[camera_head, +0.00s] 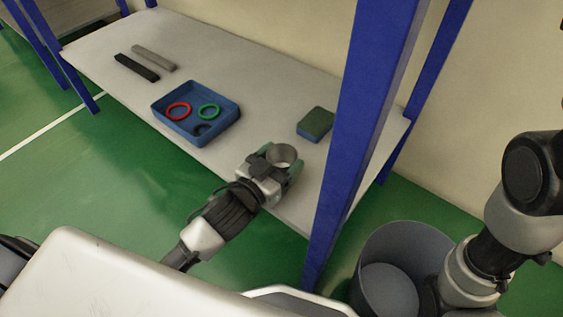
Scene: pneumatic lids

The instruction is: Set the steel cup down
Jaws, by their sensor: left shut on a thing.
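The steel cup (285,153) is a small grey cup with its round open mouth facing up. It is between the fingers of my left gripper (284,163), which is shut on it, near the front edge of the white shelf (245,85). I cannot tell whether the cup's base touches the shelf, as the gripper hides its lower part. My right arm comes in at the right edge over a grey bin; its gripper is not in view.
A blue tray (165,117) with a red ring (169,112), a green ring (201,112) and a dark ring lies left of the cup. Two bars lie at the far left. A blue post (350,130) stands right. A grey bin (362,278) is on the floor.

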